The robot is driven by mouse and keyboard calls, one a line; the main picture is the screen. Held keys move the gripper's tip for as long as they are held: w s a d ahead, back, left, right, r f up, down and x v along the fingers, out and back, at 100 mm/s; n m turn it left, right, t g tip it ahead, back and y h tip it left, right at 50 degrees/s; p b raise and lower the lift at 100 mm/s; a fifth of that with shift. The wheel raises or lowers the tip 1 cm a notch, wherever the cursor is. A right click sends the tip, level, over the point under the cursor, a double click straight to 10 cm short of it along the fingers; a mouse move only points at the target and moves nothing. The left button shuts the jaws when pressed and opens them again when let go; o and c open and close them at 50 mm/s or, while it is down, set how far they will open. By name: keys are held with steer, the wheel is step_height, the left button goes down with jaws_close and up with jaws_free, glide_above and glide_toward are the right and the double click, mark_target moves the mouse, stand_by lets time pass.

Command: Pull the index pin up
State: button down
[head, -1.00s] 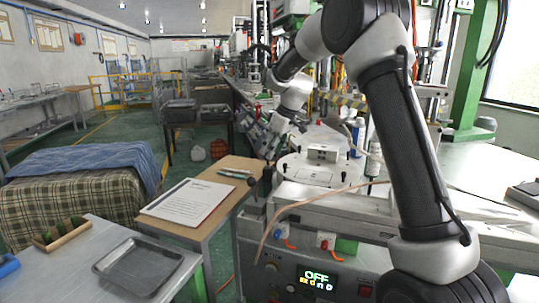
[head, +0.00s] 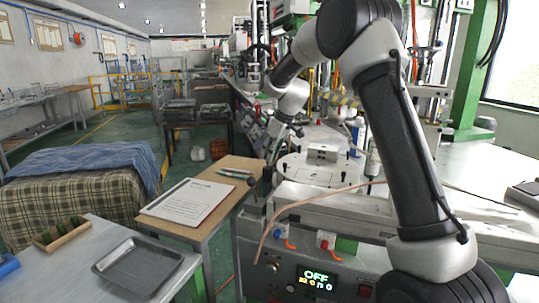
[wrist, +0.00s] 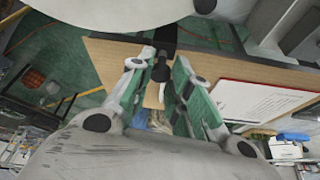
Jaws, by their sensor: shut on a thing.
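The index pin shows in the wrist view as a dark pin with a round black knob (wrist: 160,70), between my two fingertips. My gripper (wrist: 160,76) is shut on it, with one green-and-grey finger on either side.
The wooden desk (head: 178,232) holds a paper sheet (head: 187,201) and pens. A grey metal tray (head: 138,268) lies on the table at front left. Black clamps and a metal block (head: 323,152) stand on the turntable.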

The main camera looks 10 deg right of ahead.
steer(key=shift+w+r, duration=0.1)
steer(key=shift+r, duration=0.7)
steer(key=c, duration=1.3)
jaws_free()
steer(key=v, duration=1.2)
